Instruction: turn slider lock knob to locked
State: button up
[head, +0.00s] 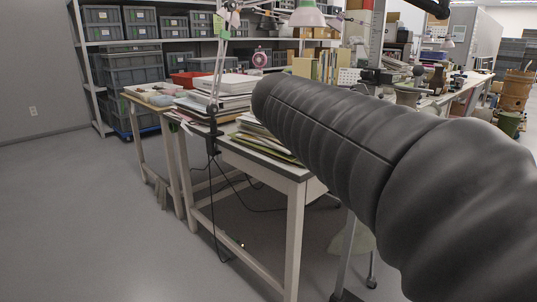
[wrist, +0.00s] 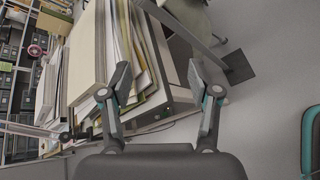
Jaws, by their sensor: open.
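No slider lock knob can be made out in either view. My gripper (wrist: 166,82) shows in the wrist view with its two fingers spread apart and nothing between them. Beyond the fingers is a stack of papers and folders (wrist: 88,55) on a table. My dark arm fills the right of the head view and hides part of the tables and floor behind it. My gripper does not show in the head view.
A worktable (head: 300,173) with white legs carries stacked papers (head: 218,97) and a clamped lamp (head: 307,15). Shelves of grey crates (head: 103,23) stand behind. A red bin (head: 190,79) sits on the far table. The floor (head: 80,220) at left is clear.

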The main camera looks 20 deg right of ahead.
jog(key=s+a+f+m+y+p, duration=0.1)
jog(key=s+a+f+m+y, duration=0.1)
jog(key=s+a+f+m, duration=0.1)
jog(key=shift+s+a+f, duration=0.3)
jog(key=shift+f, duration=0.35)
